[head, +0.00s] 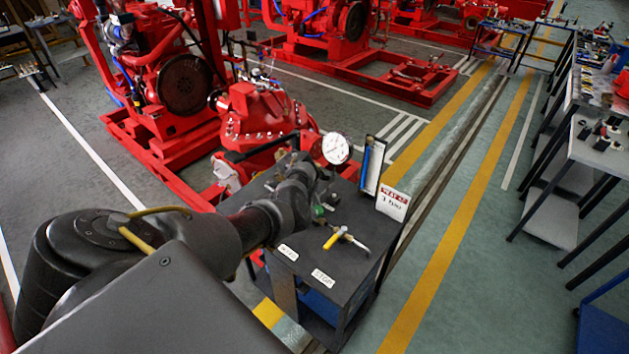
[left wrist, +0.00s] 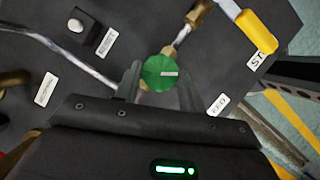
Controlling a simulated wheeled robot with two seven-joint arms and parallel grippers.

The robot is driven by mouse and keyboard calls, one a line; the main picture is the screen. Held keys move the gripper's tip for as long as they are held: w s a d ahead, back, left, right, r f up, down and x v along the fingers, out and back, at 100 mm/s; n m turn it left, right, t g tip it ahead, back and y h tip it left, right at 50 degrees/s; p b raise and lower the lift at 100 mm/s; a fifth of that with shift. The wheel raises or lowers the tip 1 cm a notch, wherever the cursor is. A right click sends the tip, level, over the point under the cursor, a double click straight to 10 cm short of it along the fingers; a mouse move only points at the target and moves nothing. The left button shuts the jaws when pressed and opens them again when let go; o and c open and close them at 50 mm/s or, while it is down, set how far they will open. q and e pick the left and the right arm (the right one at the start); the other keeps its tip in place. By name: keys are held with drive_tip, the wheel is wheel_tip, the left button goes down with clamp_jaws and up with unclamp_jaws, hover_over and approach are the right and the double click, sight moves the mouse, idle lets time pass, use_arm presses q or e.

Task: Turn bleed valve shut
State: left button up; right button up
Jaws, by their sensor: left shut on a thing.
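A round green knob with a pale mark on its face (left wrist: 160,72), which looks like the bleed valve's, sits between the fingers of my left gripper (left wrist: 159,84) in the left wrist view. The fingers are shut on it from both sides. In the head view the left gripper (head: 314,206) is over the dark bench top (head: 305,245), with a bit of green at its tip; the arm hides much of the knob. A yellow-handled lever (head: 333,239) lies to the right of it, and its yellow handle (left wrist: 247,24) shows at upper right in the left wrist view. My right gripper is not in view.
A round white gauge (head: 337,149) stands close behind the left gripper. An upright sight panel (head: 372,165) and a sign card (head: 393,203) stand at the bench's right edge. Red pumpsets (head: 263,122) stand behind. The striped floor lane at right is clear.

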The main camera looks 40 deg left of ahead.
use_arm(q)
drive_tip(key=m+g+b, duration=0.1)
drive_tip(key=m, duration=0.1)
drive_tip(key=m+b, duration=0.1)
drive_tip(key=m, duration=0.1)
drive_tip(key=shift+w+f+g, duration=0.15)
drive_tip(key=shift+f+g, duration=0.05)
drive_tip(key=shift+g, duration=0.2)
drive_tip(key=shift+w+r+m+g+b, duration=0.1)
drive_tip(key=shift+m+g+b, duration=0.55)
drive_tip(key=shift+m, duration=0.95)
drive_tip(key=o, duration=1)
drive_tip(key=shift+r, duration=0.1)
drive_tip(key=v, duration=1)
drive_tip(key=shift+a+r+p, duration=0.25)
drive_tip(key=shift+r+p, duration=0.05)
drive_tip(key=shift+p, duration=0.05)
